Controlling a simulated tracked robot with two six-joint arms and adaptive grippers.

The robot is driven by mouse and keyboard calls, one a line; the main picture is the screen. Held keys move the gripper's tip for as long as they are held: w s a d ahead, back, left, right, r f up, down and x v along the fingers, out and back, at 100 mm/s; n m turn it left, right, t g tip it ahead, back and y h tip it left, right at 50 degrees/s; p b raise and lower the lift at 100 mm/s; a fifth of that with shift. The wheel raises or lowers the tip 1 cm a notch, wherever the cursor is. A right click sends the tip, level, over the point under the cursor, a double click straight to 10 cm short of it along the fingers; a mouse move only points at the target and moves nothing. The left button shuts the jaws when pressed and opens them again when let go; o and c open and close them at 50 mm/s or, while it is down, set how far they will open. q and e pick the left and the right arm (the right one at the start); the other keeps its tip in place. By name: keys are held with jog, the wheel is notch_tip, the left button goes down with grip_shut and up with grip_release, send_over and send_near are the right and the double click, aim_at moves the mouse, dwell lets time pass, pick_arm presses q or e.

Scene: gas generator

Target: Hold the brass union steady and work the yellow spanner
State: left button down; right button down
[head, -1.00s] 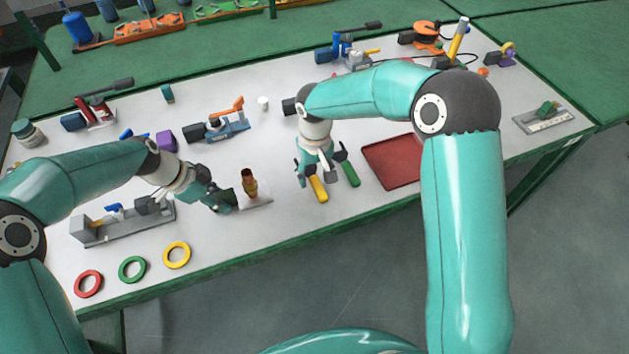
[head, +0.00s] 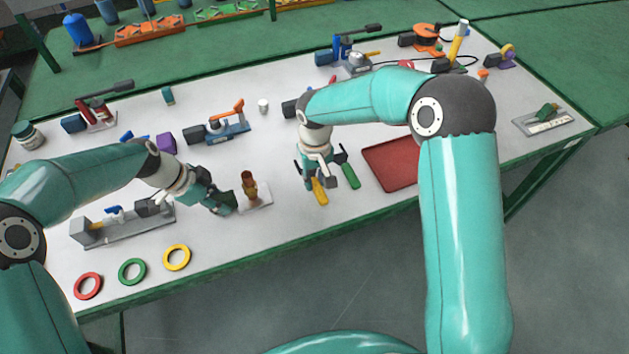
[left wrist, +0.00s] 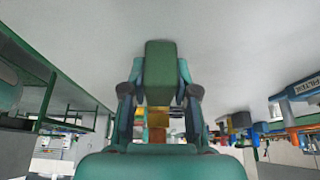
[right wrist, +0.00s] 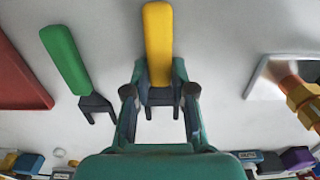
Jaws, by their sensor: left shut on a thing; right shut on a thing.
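The brass union (head: 249,187) stands upright on a pale plate (head: 262,203) near the front of the table; it shows at the right edge of the right wrist view (right wrist: 302,96). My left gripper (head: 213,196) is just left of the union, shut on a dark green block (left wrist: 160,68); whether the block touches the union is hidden. My right gripper (right wrist: 160,92) is shut on the dark head of the yellow spanner (right wrist: 158,42), which lies on the table right of the union. The spanner's handle also shows in the head view (head: 320,192).
A green-handled spanner (head: 350,176) lies beside the yellow one, and a red tray (head: 385,180) is further right. Red, green and yellow rings (head: 177,257) lie at front left. A grey fixture (head: 125,228) stands behind the rings. The table between union and yellow spanner is clear.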

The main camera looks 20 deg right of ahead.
aim_at(313, 181)
notch_tip(313, 181, up, 9)
jog(key=shift+w+f, duration=0.15)
jog(key=shift+f, duration=0.05)
jog(key=shift+a+r, duration=0.15)
jog(key=s+a+n, duration=0.1)
jog(key=s, duration=0.1)
jog(key=s+a+f+n, duration=0.1)
jog(key=s, duration=0.2)
jog(key=s+a+f+n, duration=0.1)
jog(key=s+a, duration=0.1)
jog(key=shift+s+f, duration=0.1)
jog(key=shift+s, duration=0.15)
jog(key=s+a+r+n, duration=0.1)
jog(key=s+a+n, duration=0.1)
jog(key=s, duration=0.3)
jog(key=shift+s+a+r, duration=0.2)
jog(key=shift+a+r, duration=0.1)
jog(key=shift+a, duration=0.6)
jog(key=shift+w+f, duration=0.1)
